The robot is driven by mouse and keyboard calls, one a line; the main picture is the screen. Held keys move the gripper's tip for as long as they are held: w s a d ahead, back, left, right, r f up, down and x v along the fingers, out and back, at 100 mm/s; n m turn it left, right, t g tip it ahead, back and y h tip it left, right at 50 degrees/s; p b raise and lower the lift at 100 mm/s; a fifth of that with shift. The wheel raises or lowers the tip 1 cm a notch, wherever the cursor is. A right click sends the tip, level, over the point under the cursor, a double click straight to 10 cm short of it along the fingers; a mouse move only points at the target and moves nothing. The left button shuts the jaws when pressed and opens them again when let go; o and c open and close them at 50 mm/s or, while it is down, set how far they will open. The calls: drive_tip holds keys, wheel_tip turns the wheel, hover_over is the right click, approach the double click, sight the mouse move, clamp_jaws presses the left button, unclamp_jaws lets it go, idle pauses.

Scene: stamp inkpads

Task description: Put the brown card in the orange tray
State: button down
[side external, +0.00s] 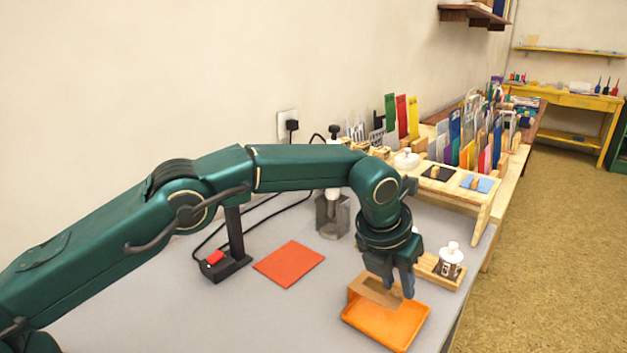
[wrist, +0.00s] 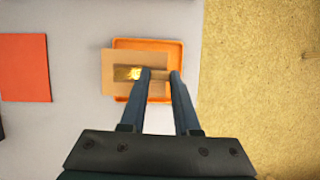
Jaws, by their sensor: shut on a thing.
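The brown card (side external: 377,292) is in my gripper (side external: 395,292), at the far-left part of the orange tray (side external: 408,333) in the side view. In the wrist view the brown card (wrist: 107,87) lies across the orange tray (wrist: 170,44) and overhangs its left edge. My gripper (wrist: 159,74) is shut on a narrow brown part at the card's right side, which has a dark strip and a shiny yellow patch. The fingers hide part of it. I cannot tell whether the card touches the tray.
A flat orange-red sheet (side external: 289,264) lies on the grey table left of the tray. A white-knobbed stamp (side external: 452,260) on a wooden block stands behind the tray. A wooden rack (side external: 460,190) with pads is farther back. The table's right edge is close to the tray.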

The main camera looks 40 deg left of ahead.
drive_tip(key=shift+d+f, duration=0.6)
drive_tip(key=shift+d, duration=0.3)
drive_tip(key=shift+f, duration=1.95)
drive_tip(key=c, duration=0.6)
unclamp_jaws()
drive_tip(key=shift+c, duration=0.2)
